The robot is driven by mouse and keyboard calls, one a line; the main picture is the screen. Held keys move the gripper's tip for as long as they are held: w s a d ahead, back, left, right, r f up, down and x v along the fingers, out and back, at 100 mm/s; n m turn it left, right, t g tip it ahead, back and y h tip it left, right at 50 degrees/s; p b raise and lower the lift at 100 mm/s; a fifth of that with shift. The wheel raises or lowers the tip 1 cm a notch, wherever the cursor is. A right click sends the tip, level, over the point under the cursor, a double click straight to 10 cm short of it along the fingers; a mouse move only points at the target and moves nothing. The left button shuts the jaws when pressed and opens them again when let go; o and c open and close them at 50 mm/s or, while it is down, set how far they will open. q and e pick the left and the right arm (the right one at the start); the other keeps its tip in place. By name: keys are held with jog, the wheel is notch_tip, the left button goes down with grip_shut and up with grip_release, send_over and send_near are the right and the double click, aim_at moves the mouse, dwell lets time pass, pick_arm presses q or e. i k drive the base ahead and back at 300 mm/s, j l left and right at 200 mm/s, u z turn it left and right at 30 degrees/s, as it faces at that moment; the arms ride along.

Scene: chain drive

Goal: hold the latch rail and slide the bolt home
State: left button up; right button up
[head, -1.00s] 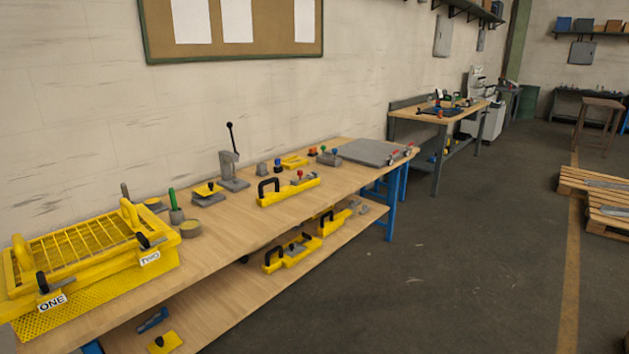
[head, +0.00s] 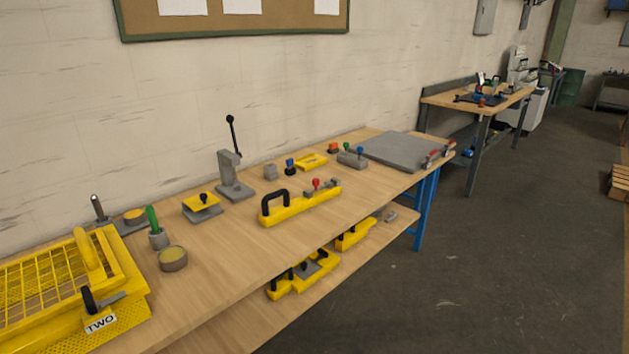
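The latch rail (head: 300,206) is a long yellow bar lying on the wooden workbench, right of the middle of the head view. A black handle (head: 274,203) stands at its left end. Toward its right end sits a grey bolt piece with a red knob (head: 316,184). I cannot tell from here how far the bolt is slid. Neither of my grippers shows in the head view, and nothing touches the rail.
The workbench (head: 225,262) also bears a yellow mesh cage (head: 60,290) marked TWO, a lever press (head: 234,178), a green-handled tool (head: 155,228) and a grey plate (head: 400,151). A lower shelf holds more yellow parts (head: 303,273). Grey floor lies open at the right.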

aim_at(316, 181)
jog(key=i+l+u, duration=0.1)
jog(key=u, duration=0.55)
jog(key=i+l+u, duration=0.2)
jog(key=l+u, duration=0.2)
jog(key=l, duration=0.25)
jog(key=i+l+u, duration=0.2)
jog(key=l, duration=0.15)
jog(key=i+l+u, duration=0.1)
jog(key=l, duration=0.45)
jog(key=l+u, duration=0.15)
jog(key=l, duration=0.4)
